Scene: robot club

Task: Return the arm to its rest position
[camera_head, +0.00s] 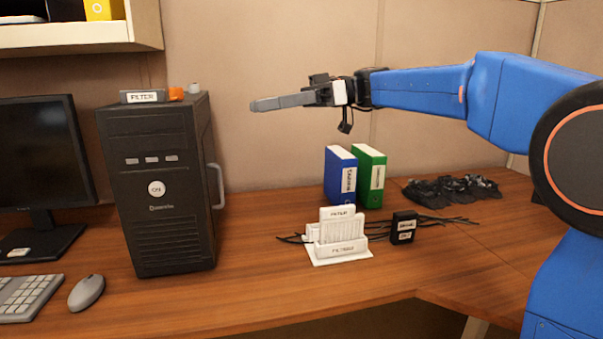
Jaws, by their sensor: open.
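My gripper (268,103) is at the end of my blue arm (425,92), which reaches in from the right. The arm is stretched out nearly level toward the left. The grey fingers point left, in the air above the desk and to the right of the black computer tower. I see the fingers from the side, so the gap between them is hidden. Nothing shows held in them.
The black computer tower (160,210) stands left, with a filter-labelled box (143,97) and an orange item (176,93) on top. A white filter rack (338,252), black box (403,228), blue binder (340,177) and green binder (369,177) stand on the wooden desk (260,295). A shelf (75,36) hangs upper left.

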